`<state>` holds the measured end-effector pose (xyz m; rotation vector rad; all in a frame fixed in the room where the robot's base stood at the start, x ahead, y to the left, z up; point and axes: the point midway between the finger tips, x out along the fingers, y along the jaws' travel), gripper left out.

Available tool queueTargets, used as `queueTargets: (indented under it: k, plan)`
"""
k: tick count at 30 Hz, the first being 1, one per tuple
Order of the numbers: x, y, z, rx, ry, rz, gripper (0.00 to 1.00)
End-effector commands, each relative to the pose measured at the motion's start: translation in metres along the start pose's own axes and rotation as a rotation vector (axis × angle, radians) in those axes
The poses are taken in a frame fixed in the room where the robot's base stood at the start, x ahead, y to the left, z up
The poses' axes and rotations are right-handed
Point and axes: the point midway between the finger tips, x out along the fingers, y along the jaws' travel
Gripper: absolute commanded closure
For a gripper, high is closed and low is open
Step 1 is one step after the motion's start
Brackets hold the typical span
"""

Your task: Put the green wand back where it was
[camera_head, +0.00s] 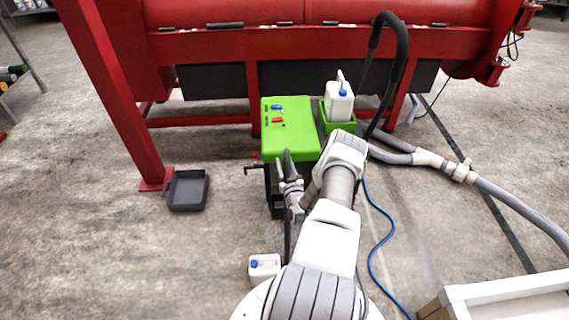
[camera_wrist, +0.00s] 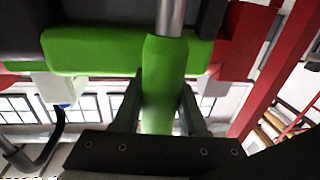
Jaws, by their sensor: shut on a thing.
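The green wand (camera_wrist: 163,70) shows in the wrist view as a green grip with a bare metal tube (camera_wrist: 170,18) running up from it. My gripper (camera_wrist: 161,95) is shut on the green grip, with one dark finger on each side. In the head view my gripper (camera_head: 285,160) is at the near left edge of the green-topped machine (camera_head: 288,143). The wand cannot be made out clearly there, and its far end is out of sight in the wrist view.
A white canister (camera_head: 339,101) stands in a green holder at the machine's right. A black hose (camera_head: 402,50) arches behind it. A dark tray (camera_head: 187,190) and another white canister (camera_head: 264,266) are on the floor. A red frame (camera_head: 110,90) and grey hose (camera_head: 500,193) flank the machine.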

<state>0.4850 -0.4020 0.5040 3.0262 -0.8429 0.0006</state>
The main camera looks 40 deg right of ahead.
Motion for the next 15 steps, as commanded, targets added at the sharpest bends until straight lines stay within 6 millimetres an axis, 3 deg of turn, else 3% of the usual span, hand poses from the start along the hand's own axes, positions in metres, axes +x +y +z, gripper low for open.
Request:
queueTargets:
  k: [15]
  plan:
    - [0.0005, 0.0, 0.0082, -0.001, 0.002, 0.0, 1.0]
